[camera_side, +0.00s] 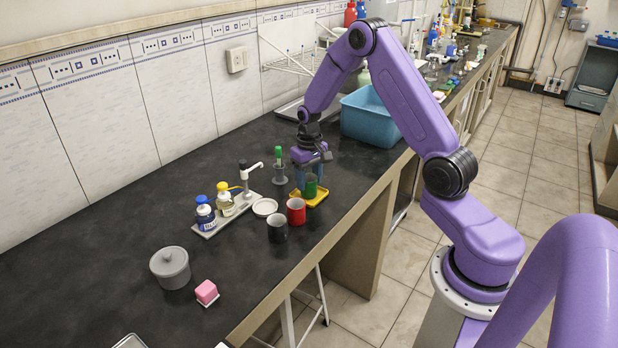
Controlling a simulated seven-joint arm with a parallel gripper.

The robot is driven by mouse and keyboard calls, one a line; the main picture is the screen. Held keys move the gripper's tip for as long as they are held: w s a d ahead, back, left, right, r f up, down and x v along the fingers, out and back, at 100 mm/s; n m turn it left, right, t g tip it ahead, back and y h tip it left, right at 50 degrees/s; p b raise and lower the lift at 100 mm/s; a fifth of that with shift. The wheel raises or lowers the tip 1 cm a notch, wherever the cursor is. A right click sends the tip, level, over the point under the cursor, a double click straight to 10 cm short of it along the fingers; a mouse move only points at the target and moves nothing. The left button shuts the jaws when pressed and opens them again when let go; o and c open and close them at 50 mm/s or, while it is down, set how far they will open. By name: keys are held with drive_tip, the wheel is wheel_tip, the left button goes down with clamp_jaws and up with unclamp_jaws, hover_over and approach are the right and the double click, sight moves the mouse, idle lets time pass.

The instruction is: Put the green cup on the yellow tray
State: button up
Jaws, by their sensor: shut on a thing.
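The green cup (310,187) is upright at the yellow tray (322,196), near the front edge of the dark bench. My gripper (309,176) points down from above and is shut on the green cup. The cup's base appears to be on or just above the tray; I cannot tell whether it touches. Part of the cup and the back of the tray are hidden by the gripper.
A red cup (296,211) and a black cup (278,229) stand just left of the tray. A grey holder with a green-topped item (279,174) is close behind. A white dish (265,207), bottles (225,199) and a blue basin (368,117) are nearby.

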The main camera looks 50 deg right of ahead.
drive_tip(key=shift+f, duration=0.2)
idle(0.3)
drive_tip(key=o, duration=1.2)
drive_tip(key=shift+o, duration=0.2)
drive_tip(key=shift+r, duration=0.15)
drive_tip(key=shift+r, duration=2.85)
